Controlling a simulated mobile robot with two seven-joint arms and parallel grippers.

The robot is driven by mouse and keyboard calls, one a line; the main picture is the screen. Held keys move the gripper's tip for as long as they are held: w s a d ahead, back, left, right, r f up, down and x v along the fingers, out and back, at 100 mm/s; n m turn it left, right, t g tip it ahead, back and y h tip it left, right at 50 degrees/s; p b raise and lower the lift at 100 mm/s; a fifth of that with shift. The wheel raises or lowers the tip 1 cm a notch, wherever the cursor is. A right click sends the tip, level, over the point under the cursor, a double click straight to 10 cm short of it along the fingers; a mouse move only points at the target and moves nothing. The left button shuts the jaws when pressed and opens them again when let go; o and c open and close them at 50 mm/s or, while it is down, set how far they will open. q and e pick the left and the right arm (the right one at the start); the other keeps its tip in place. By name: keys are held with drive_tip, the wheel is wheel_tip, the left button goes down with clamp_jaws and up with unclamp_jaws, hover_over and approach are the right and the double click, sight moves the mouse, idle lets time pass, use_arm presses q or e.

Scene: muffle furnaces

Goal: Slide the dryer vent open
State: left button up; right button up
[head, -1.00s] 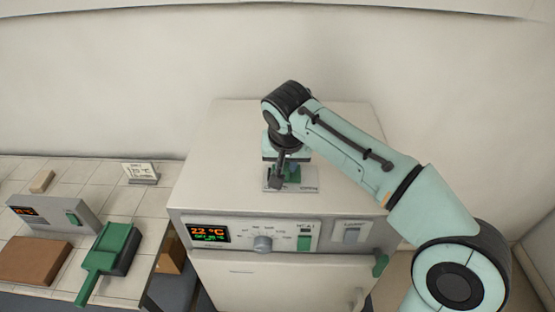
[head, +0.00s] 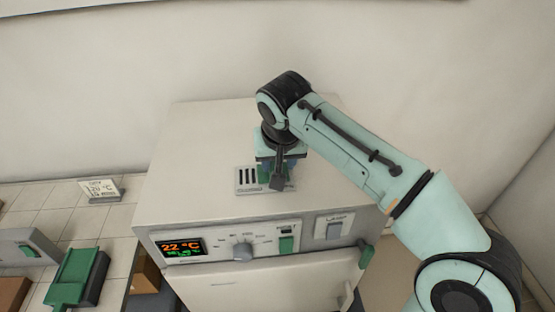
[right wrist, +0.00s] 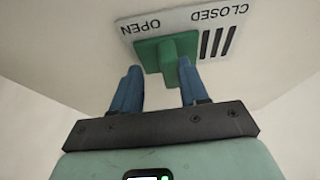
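The dryer vent (head: 243,188) is a pale plate on top of the furnace. Its dark slots (right wrist: 217,42) are uncovered at the end marked CLOSED. The green slider (right wrist: 148,50) with its raised knob (right wrist: 180,46) sits at the end marked OPEN. My right gripper (right wrist: 160,72) points at the slider with two blue fingers apart. The right-hand finger is at the knob, seemingly touching it; the other finger is clear of it. In the head view my right gripper (head: 275,182) hides part of the slider. My left gripper is not in view.
The furnace (head: 190,135) has a front panel with a 22 °C display (head: 180,247), a dial (head: 242,251) and switches. A green-handled object (head: 75,278) and a small sign (head: 100,190) are on the tiled bench at left. The furnace top around the vent is clear.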

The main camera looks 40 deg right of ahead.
drive_tip(key=shift+a+f, duration=0.1)
drive_tip(key=shift+f, duration=0.05)
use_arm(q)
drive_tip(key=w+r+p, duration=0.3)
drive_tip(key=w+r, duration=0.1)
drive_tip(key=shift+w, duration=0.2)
use_arm(e)
drive_tip(key=v, duration=1.3)
drive_tip(key=shift+r, duration=0.4)
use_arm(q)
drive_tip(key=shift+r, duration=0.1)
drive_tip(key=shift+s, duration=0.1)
use_arm(e)
drive_tip(key=shift+w, duration=0.1)
